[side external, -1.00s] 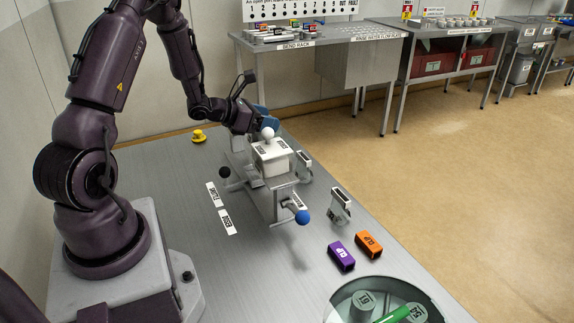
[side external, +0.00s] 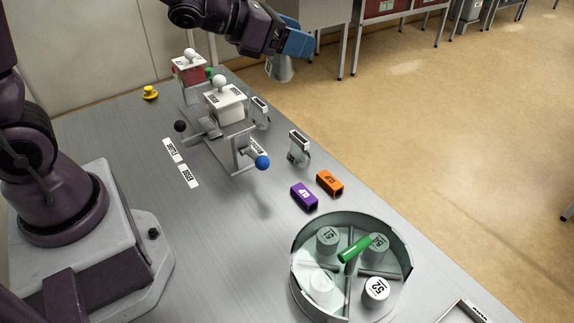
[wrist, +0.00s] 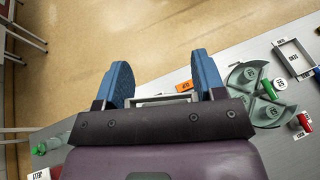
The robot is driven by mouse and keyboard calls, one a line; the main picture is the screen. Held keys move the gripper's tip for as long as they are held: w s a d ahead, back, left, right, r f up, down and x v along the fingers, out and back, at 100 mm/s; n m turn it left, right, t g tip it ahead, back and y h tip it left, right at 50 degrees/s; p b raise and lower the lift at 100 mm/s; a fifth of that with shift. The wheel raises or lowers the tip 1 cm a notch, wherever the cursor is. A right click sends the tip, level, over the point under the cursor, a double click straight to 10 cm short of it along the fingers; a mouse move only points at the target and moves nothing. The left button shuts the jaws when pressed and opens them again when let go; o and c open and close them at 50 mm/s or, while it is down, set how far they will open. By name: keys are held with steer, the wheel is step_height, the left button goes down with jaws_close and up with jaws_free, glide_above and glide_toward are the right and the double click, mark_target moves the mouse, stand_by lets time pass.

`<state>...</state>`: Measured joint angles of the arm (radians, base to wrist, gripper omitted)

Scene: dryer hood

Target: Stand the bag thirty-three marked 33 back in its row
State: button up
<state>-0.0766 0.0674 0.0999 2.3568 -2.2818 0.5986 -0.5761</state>
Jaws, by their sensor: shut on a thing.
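My gripper (side external: 292,42), with blue fingers, is at the top of the side view, raised beyond the table's far edge. It is shut on a grey tapered bag (side external: 281,69) that hangs below the fingers; its number is too small to read. In the wrist view the two blue fingers (wrist: 165,80) stand apart, with a pale edge of the held thing (wrist: 165,99) low between them. A round, divided grey tray (side external: 298,262) holds several grey round-topped pieces, one marked 52 (side external: 376,290). A green cylinder (side external: 356,248) lies slanted across it. I cannot make out a 33 anywhere.
A purple block (side external: 304,196) and an orange block (side external: 329,182) lie near the round tray. A metal stand carries a white box (side external: 226,104) with a knob; a red-and-white box (side external: 189,70) stands behind. A rectangular tray (wrist: 293,58) shows in the wrist view.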

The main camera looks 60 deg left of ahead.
steer(key=m+g+h, duration=1)
steer(key=m+g, duration=0.3)
steer(key=m, duration=0.2)
glide_above(242, 259)
steer(key=shift+f, duration=13.4)
steer(key=shift+y, duration=0.3)
